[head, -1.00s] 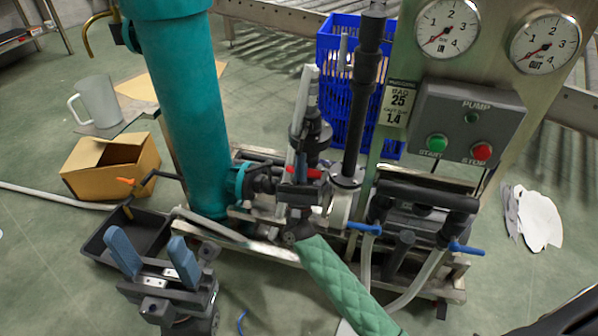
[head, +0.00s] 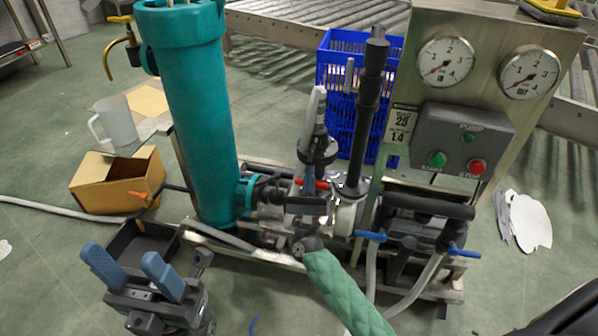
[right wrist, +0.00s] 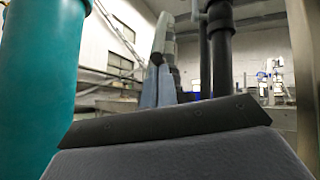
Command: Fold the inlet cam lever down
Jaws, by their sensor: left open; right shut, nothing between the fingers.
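A light grey lever (head: 315,112), apparently the inlet cam lever, stands nearly upright beside the black coupling (head: 318,152) right of the teal column. It also shows in the right wrist view (right wrist: 164,38). My right gripper (head: 309,178), on the green-sleeved arm, is low in front of the coupling with its fingers pointing up. In the right wrist view its blue-grey fingers (right wrist: 157,86) are together and empty, and overlap the lever's lower part; contact cannot be told. My left gripper (head: 125,262) is open and empty at lower left, away from the coupling.
The teal column (head: 195,115) stands left of the coupling, and a black pipe (head: 364,120) right of it. A red handle (head: 312,183) lies close to my right fingers. The gauge panel (head: 465,90), blue crate (head: 335,70) and cardboard box (head: 115,185) stand around.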

